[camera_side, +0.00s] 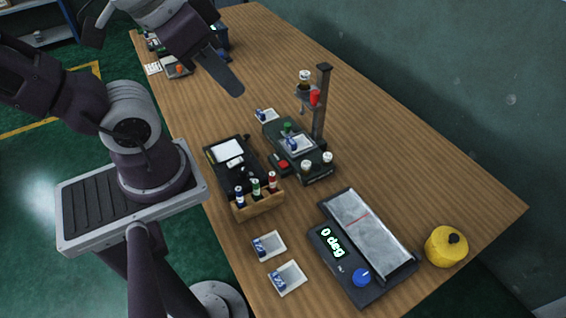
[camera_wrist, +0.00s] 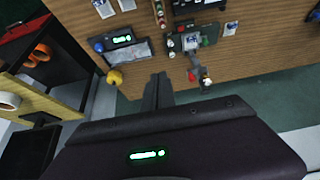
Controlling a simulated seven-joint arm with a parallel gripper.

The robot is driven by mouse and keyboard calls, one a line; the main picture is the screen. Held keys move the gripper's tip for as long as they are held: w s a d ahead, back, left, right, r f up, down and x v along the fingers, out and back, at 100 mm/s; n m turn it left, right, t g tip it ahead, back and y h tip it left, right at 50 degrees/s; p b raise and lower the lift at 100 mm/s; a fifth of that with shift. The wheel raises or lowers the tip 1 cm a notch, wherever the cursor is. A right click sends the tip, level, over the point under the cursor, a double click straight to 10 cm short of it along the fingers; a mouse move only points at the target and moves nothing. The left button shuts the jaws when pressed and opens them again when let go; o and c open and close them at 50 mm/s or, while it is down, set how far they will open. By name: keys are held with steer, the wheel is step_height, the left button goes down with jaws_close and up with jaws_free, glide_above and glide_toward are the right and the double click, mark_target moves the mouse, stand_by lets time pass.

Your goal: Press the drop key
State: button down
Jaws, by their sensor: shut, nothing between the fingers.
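The film tower is a dark base with an upright column (camera_side: 321,105) in the middle of the wooden table. A red part (camera_side: 315,98) and a small dark cup with a pale top (camera_side: 304,80) sit high on the column. A red key (camera_side: 282,164) shows at the base's front left; I cannot read any label to tell whether it is the drop key. The tower also shows small in the wrist view (camera_wrist: 194,62). My gripper (camera_side: 237,91) is shut and empty, in the air to the left of the tower and apart from it. Its fingers show in the wrist view (camera_wrist: 158,90).
A black tray (camera_side: 222,165) and a wooden rack (camera_side: 259,204) of several small bottles lie left of the tower. White cards (camera_side: 286,278) lie in front.

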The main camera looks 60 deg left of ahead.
steer(key=w+a+r+n+t+y, duration=0.1)
steer(key=w+a+r+t+y, duration=0.1)
steer(key=w+a+r+t, duration=0.65)
steer(key=w+a+r+n+t+y, duration=0.15)
steer(key=w+a+r, duration=0.45)
steer(key=w+r, duration=0.7)
steer(key=d+f+m+g+h, duration=0.3)
steer(key=d+f+m+h, duration=0.1)
steer(key=f+h, duration=0.5)
steer(key=s+f+n+g+h, duration=0.1)
steer(key=s+f+g, duration=0.6)
steer(key=s+f, duration=0.15)
step_height(320, 180, down, 28)
steer(key=w, duration=0.1)
steer(key=shift+r+t, duration=0.25)
steer(key=shift+t, duration=0.05)
